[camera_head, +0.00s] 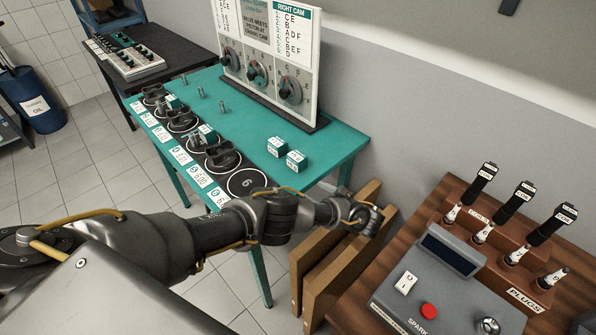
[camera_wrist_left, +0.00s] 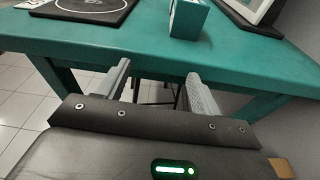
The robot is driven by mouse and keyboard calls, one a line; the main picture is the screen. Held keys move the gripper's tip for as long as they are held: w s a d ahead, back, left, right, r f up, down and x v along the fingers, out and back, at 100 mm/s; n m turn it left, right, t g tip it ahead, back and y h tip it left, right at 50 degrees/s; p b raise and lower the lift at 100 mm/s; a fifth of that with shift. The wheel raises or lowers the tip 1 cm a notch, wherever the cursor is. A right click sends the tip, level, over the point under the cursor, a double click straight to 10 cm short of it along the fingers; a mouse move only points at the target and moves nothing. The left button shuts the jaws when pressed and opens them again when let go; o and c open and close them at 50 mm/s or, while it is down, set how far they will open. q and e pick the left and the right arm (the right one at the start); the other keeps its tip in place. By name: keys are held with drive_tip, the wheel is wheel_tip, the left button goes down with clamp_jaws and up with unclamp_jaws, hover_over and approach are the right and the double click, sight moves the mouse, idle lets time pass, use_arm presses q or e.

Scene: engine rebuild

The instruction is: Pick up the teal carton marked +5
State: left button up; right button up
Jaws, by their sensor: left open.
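Two small teal cartons with white labels stand side by side on the teal table (camera_head: 330,143), one at the back (camera_head: 277,147) and one nearer (camera_head: 296,161). Their markings are too small to read, so I cannot tell which is +5. One teal carton (camera_wrist_left: 188,17) shows at the top of the left wrist view, cut by the frame edge. My left gripper (camera_wrist_left: 160,82) is open and empty, in front of the table's edge and apart from the carton. In the head view my left gripper (camera_head: 366,215) is right of the table, over the wooden boards. My right gripper is not in view.
A board with dials (camera_head: 262,70) stands along the table's back. Several black round parts line the left side, with an empty circle marked 6 (camera_head: 246,183) nearest. Wooden boards (camera_head: 335,262) lean below my left gripper. A spark tester (camera_head: 440,290) sits right.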

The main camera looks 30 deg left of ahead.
use_arm(q)
drive_tip(key=t+y, duration=0.1)
drive_tip(key=y, duration=0.1)
approach(291, 152)
drive_tip(key=b, duration=0.1)
drive_tip(key=a+b, duration=0.1)
drive_tip(key=b, duration=0.1)
drive_tip(key=shift+w+a+f+n, duration=0.3)
drive_tip(key=shift+a, duration=0.05)
drive_tip(key=shift+w+a+r, duration=0.1)
drive_tip(key=shift+a, duration=0.15)
drive_tip(key=b+x, duration=0.3)
drive_tip(key=x, duration=0.1)
drive_tip(key=shift+w+a, duration=0.1)
drive_tip(key=shift+a, duration=0.15)
drive_tip(key=shift+w+a, duration=0.1)
drive_tip(key=shift+a, duration=0.2)
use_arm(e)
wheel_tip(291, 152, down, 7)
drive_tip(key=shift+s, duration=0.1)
use_arm(q)
drive_tip(key=c, duration=1)
drive_tip(key=shift+c, duration=0.3)
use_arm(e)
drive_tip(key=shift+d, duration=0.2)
